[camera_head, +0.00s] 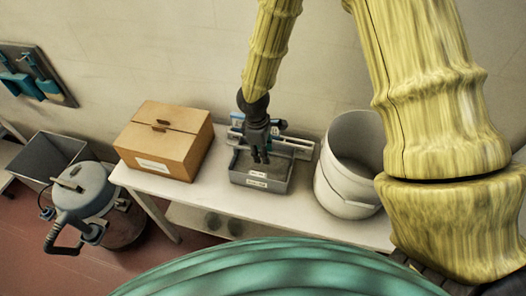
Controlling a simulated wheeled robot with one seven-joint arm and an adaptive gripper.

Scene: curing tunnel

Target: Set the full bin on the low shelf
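A small grey bin (262,184) with pale labels on its front stands on the white bench, with grey material visible inside. My gripper (261,160) points down over this bin, its dark fingertips at or just above the opening. I cannot tell whether the fingers touch the bin or its contents, or how far apart they are. The low shelf (187,217) shows under the bench top. A couple of dark round items stand on it, and my teal body hides its right part.
A cardboard box (160,150) stands left of the bin, and a white bucket (345,190) close on its right. A metal rail-like fixture (296,145) is behind it. A canister vacuum (85,195) and an open grey container (35,158) are at the left.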

